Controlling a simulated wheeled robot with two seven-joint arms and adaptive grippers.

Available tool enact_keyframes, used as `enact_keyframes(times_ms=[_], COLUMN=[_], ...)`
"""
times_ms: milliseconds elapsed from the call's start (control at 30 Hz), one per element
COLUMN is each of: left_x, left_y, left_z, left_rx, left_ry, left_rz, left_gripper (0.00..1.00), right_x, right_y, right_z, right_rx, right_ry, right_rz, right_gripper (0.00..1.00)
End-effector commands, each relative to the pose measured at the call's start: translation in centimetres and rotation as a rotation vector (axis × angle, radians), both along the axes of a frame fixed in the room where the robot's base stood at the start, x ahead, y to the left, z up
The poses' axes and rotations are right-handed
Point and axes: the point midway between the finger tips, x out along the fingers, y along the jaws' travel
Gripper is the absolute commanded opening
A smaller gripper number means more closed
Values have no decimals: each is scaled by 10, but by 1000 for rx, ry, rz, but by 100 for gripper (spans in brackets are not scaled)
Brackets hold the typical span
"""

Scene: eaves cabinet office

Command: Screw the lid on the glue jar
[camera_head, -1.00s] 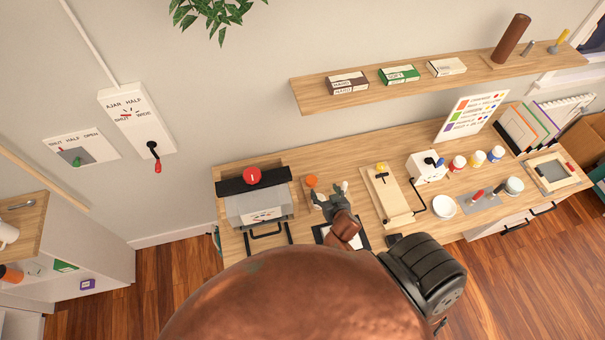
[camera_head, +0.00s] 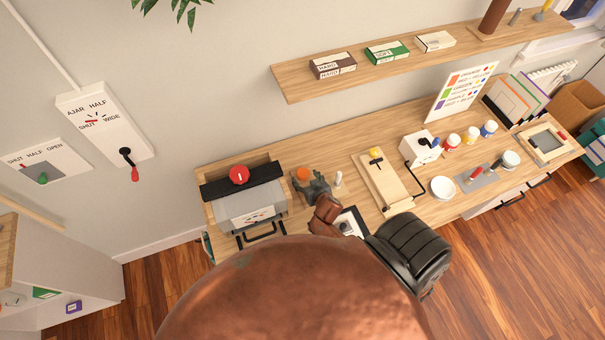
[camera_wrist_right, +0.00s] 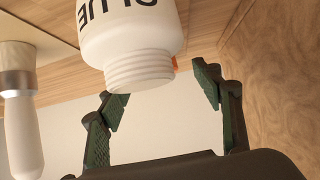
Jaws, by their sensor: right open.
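The white glue jar (camera_wrist_right: 135,30) shows upside down in the right wrist view, with part of its lettering and a bare threaded neck, no lid on it. My right gripper (camera_wrist_right: 160,98) is open and empty. Its two green-padded fingers point toward the jar, whose neck lies nearer the left finger in the picture; I cannot tell whether they touch. In the head view my right gripper (camera_head: 313,184) is over the bench beside an orange piece (camera_head: 302,174), perhaps the lid, and hides the jar. A bit of orange (camera_wrist_right: 175,63) shows behind the jar neck. My left gripper is out of view.
A white-handled tool (camera_wrist_right: 22,125) with a metal collar stands close to the jar. A shelf (camera_head: 425,55) runs above.

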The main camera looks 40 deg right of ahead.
Motion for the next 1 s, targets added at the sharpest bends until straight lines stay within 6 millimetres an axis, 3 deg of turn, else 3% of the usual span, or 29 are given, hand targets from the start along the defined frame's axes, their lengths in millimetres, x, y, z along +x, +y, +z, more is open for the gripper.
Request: enact_keyframes(times_ms=[300, 600, 1000], left_x=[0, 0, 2], left_y=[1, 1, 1], left_z=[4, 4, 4], left_rx=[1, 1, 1], left_ry=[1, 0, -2], left_rz=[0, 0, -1], left_gripper=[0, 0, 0], right_x=[34, 37, 37], right_y=[-14, -16, -16], right_z=[-18, -21, -21], right_rx=[0, 0, 0], right_ry=[0, 0, 0], right_rz=[-3, -4, -4], right_gripper=[60, 60, 33])
